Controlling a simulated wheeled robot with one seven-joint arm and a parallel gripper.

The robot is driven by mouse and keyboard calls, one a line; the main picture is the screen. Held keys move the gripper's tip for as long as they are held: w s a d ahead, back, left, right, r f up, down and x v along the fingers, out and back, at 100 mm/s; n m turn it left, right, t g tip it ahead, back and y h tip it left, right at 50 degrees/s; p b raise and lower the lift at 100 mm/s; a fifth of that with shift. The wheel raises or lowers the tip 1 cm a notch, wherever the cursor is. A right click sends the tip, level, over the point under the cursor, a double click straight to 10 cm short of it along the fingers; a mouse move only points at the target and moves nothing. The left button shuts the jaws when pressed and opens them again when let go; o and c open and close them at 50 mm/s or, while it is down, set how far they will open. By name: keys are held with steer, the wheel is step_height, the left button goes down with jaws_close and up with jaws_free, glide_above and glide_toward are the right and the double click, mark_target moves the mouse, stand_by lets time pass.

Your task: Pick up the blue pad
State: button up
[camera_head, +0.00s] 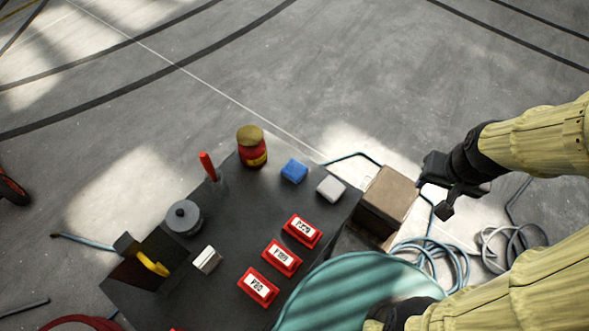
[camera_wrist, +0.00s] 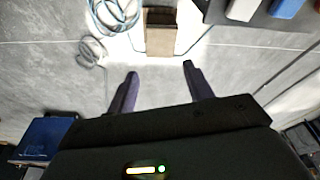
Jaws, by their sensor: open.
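The blue pad (camera_head: 294,171) is a small blue block lying on the dark tabletop (camera_head: 222,228), near its far right part. It also shows at the top right edge of the wrist view (camera_wrist: 286,8), partly cut off. My gripper (camera_head: 432,190) is right of the table, beyond the brown box, apart from the pad. In the wrist view my gripper (camera_wrist: 159,78) has its two fingers spread with nothing between them.
A white pad (camera_head: 331,188) lies right of the blue one. A red and yellow tin (camera_head: 251,147) stands to its left. Red labelled blocks (camera_head: 303,230) lie nearer. A brown box (camera_head: 389,196) stands between my gripper and the table. Coiled hoses (camera_head: 436,262) lie on the floor.

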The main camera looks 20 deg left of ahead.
steer(key=o, duration=0.3)
steer(key=shift+w+a, duration=0.25)
steer(key=shift+a, duration=0.05)
steer(key=o, duration=0.3)
steer(key=shift+m+g, duration=0.4)
steer(key=w+a, duration=0.1)
steer(key=a, duration=0.1)
steer(key=w+a, duration=0.4)
steer(key=a, duration=0.1)
steer(key=shift+a+f, duration=0.1)
steer(key=shift+o, duration=0.2)
steer(key=a+f+m+g, duration=0.1)
steer(key=a+f+m, duration=0.1)
steer(key=a, duration=2.4)
steer(key=shift+w+f+g+b, duration=0.2)
steer(key=shift+f+g+b, duration=0.15)
steer(key=shift+f, duration=0.25)
steer(key=shift+d+f, duration=0.1)
steer(key=p, duration=0.2)
glide_above(294, 167)
step_height(294, 167, down, 12)
steer(key=shift+f, duration=0.1)
